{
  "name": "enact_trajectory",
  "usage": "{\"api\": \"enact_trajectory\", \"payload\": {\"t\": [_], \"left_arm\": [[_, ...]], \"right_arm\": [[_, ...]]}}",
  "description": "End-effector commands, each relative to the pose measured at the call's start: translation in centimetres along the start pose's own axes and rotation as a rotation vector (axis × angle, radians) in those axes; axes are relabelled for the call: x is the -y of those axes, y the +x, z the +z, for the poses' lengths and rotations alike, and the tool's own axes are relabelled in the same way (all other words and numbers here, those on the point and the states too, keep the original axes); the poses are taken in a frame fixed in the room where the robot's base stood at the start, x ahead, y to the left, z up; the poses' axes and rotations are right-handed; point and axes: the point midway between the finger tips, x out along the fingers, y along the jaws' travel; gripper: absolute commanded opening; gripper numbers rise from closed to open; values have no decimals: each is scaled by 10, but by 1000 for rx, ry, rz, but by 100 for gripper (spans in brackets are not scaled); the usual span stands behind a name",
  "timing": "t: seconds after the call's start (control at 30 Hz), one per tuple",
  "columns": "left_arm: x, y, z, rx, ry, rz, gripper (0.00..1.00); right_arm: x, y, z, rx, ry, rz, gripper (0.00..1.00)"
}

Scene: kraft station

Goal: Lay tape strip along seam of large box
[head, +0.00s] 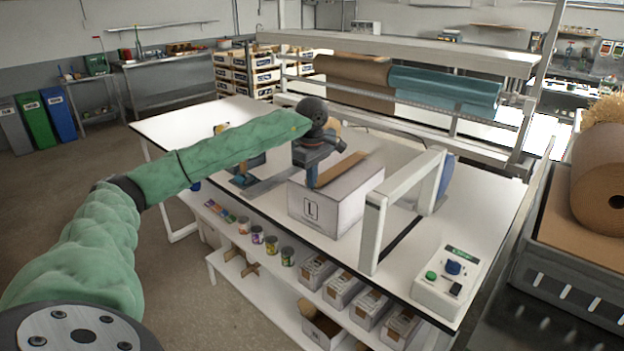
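The large box (345,208), white with a black-framed L on its front, stands closed on the white worktable. A brown strip (347,165) runs along the middle of its top; I cannot tell how firmly it lies there. My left gripper (312,181) points down at the near end of this strip, at the top front edge of the box. Its fingers look close together, but their gap and anything between them are too small to make out. My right gripper is not in view.
A white frame (374,232) stands just right of the box, and a control box (451,284) sits at the table's right corner. Brown and teal rolls (445,88) hang behind. Cans and small cartons fill the shelf below. The table's left part is mostly clear.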

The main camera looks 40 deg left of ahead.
Motion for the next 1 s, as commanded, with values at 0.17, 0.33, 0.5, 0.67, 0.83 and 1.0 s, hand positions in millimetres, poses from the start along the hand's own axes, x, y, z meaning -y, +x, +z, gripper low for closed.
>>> {"api": "enact_trajectory", "payload": {"t": [0.17,0.33,0.5,0.67,0.83,1.0], "left_arm": [[0,0,0,0,0,0,0],[0,1,0,0,0,0,0],[0,3,0,0,0,0,0],[0,5,0,0,0,0,0],[0,7,0,0,0,0,0],[0,9,0,0,0,0,0]], "right_arm": [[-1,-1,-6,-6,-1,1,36],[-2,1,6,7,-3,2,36],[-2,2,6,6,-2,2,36],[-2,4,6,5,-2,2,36],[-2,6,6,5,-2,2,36],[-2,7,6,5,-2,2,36]]}}
